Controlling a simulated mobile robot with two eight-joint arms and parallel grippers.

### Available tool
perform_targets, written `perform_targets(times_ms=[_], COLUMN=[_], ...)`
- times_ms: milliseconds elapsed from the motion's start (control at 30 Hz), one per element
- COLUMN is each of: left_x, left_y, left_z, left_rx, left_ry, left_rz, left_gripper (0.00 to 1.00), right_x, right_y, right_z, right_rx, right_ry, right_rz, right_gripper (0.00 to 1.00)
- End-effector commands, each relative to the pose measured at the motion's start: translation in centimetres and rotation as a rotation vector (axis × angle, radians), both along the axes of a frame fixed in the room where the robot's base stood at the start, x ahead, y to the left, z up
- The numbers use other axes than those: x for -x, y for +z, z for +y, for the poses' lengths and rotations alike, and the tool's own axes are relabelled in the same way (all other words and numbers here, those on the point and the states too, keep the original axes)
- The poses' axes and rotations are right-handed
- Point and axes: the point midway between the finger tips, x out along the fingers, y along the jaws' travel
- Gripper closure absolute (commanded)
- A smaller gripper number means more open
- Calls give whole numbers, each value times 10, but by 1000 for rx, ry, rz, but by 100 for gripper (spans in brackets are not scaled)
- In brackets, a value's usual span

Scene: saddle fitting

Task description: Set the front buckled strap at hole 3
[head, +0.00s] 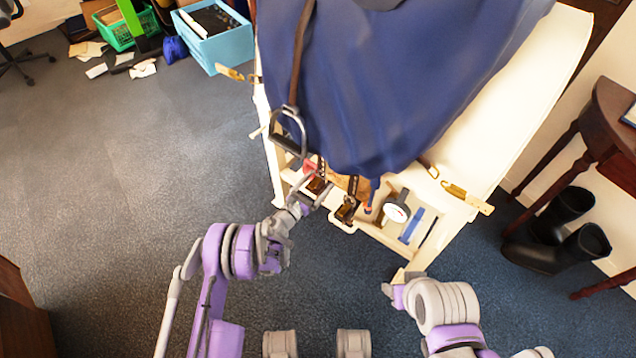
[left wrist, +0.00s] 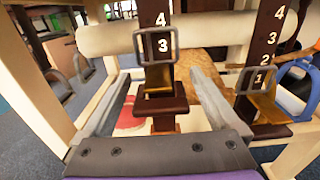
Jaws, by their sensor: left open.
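In the left wrist view a dark brown strap (left wrist: 158,75) with white numbers hangs between my fingers. Its metal buckle frame (left wrist: 173,46) surrounds the number 3, with 4 above; a dark brown keeper piece (left wrist: 160,105) sits lower down. A second strap (left wrist: 265,40) to the right shows numbers 4 to 1, its buckle (left wrist: 258,80) around the 1. My left gripper (left wrist: 160,78) is open, one finger on each side of the first strap; contact cannot be told. In the head view my left gripper (head: 315,192) is at the strap area below the blue cloth. My right gripper (head: 392,288) is lower right, its jaws unclear.
The blue cloth (head: 370,90) covers the cream stand (head: 490,120). A stirrup (head: 290,130) hangs at its left. A round white dial (head: 396,212) and a blue item (head: 412,226) sit right of the straps. Black boots (head: 560,230) stand at the right.

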Motion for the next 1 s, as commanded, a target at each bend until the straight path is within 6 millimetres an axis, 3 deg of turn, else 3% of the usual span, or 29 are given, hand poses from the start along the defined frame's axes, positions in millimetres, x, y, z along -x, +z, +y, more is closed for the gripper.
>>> perform_targets(times_ms=[233,700,1000], left_x=[9,76,85], left_y=[0,0,0], left_z=[8,61,67], left_rx=[0,-1,0], left_ry=[2,2,-1], left_rz=[0,-1,0], left_gripper=[5,5,5], right_x=[0,1,1], right_y=[2,9,9], right_z=[0,0,0], right_rx=[0,0,0], right_ry=[0,0,0], right_rz=[-1,-3,-3], right_gripper=[43,43,43])
